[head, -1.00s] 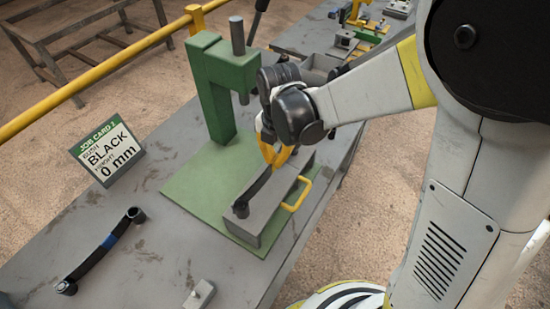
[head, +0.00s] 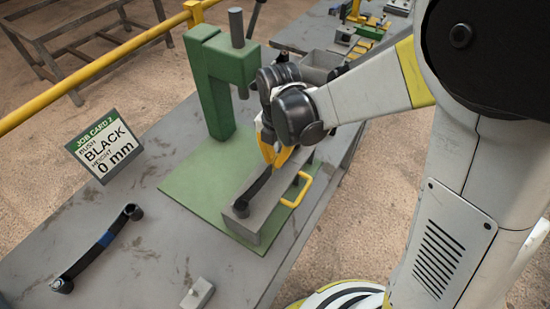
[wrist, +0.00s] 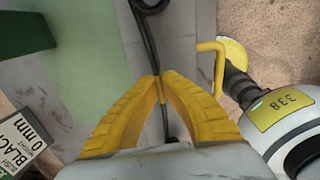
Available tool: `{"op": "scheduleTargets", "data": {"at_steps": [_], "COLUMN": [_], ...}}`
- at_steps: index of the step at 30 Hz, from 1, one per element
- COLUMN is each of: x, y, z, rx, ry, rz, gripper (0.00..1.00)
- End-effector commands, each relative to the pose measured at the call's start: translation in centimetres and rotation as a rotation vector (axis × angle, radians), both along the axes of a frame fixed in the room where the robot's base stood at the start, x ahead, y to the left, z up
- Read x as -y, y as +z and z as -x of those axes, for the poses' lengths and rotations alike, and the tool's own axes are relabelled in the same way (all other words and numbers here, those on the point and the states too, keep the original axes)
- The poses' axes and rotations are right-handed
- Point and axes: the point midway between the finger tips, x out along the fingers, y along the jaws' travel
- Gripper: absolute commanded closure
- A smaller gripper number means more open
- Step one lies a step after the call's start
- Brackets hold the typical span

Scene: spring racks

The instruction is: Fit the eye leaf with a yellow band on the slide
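A dark eye leaf (head: 259,186) lies along the top of the grey slide block (head: 243,228), its near eye at the block's front end. In the wrist view the leaf (wrist: 150,40) runs between my fingers, with an eye at the top edge. My gripper (head: 273,160) is over the block, its yellow fingers closed together on the leaf; the fingertips also show in the wrist view (wrist: 160,88). I cannot tell whether the leaf is fully seated.
The slide, with a yellow handle (head: 301,189), stands on a green base plate (head: 185,190) beside a green press (head: 207,85). A blue-banded leaf (head: 85,265) lies at left. A job card (head: 104,146) reads black, 0 mm. A small grey block (head: 197,293) is near the front.

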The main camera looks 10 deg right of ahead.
Motion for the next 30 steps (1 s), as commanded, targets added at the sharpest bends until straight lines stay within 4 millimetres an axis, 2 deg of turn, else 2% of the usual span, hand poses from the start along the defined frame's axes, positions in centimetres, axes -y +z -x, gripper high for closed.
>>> {"op": "scheduleTargets", "data": {"at_steps": [11, 12, 14, 20, 23, 30], "x": [-0.01, -0.01, 0.00, 0.00, 0.00, -0.01], "y": [-0.16, -0.16, -0.17, -0.18, -0.22, -0.21], "z": [-0.02, -0.02, -0.01, 0.00, -0.01, 0.00], "rx": [0.000, 0.000, 0.000, 0.000, 0.000, 0.000], "ry": [0.000, 0.000, 0.000, 0.000, 0.000, 0.000], "rz": [0.000, 0.000, 0.000, 0.000, 0.000, 0.000], "gripper": [1.00, 0.84, 0.69, 0.69, 0.45, 0.45]}}
